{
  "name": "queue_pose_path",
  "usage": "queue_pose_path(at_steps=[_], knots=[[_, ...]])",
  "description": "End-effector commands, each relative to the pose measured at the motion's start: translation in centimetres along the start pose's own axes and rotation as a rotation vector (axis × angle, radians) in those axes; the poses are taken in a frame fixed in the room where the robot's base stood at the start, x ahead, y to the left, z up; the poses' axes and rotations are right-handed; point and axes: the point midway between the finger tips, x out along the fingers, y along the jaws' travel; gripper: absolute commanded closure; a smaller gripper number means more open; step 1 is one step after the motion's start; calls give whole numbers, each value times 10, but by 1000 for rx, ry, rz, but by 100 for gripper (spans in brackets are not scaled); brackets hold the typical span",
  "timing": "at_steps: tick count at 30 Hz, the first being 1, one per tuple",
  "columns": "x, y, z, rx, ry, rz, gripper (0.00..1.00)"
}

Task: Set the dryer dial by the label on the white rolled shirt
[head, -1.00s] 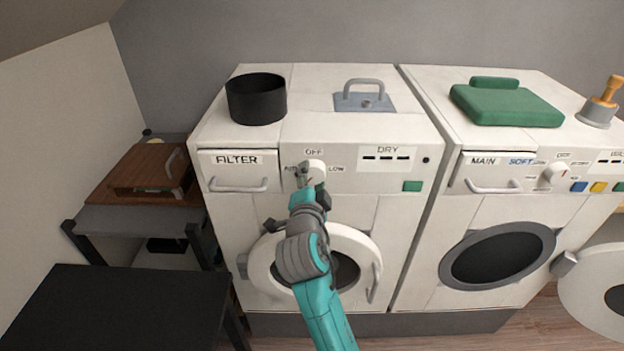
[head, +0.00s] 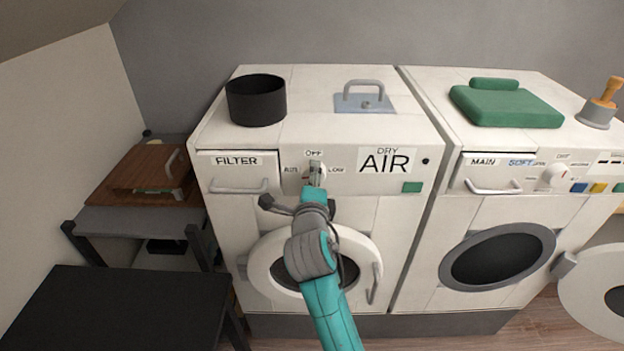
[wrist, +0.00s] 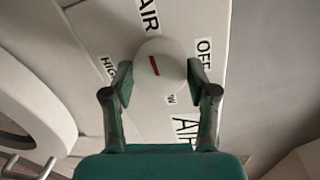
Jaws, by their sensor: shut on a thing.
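The dryer (head: 400,220) is the left white machine, with a DRY display (head: 386,160) that reads AIR. Its white round dial (head: 321,172) is mostly hidden by my gripper (head: 314,176) in the head view. In the wrist view, the dial (wrist: 157,56) has a red mark pointing towards the AIR label (wrist: 148,15). HIGH, OFF and a partly covered label ending in W are around it. My gripper (wrist: 158,72) has a finger on each side of the dial and is shut on it. I cannot make out the white rolled shirt or its label in either view.
A black pot (head: 256,102) and a plate with a grey handle (head: 365,102) are on the dryer's top. A FILTER drawer (head: 238,172) is left of the dial. The washer (head: 450,215) stands at right with its door (head: 595,285) open. A black table (head: 120,305) is at front left.

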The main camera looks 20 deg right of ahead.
Motion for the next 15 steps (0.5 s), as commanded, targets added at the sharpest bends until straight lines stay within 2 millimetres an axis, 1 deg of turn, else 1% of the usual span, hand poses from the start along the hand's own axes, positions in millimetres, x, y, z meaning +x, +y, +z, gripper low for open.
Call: queue_pose_path(at_steps=[6, 15], knots=[[0, 0, 0, 42, -5, 1, 77], [0, 0, 0, 50, -5, 1, 77]])
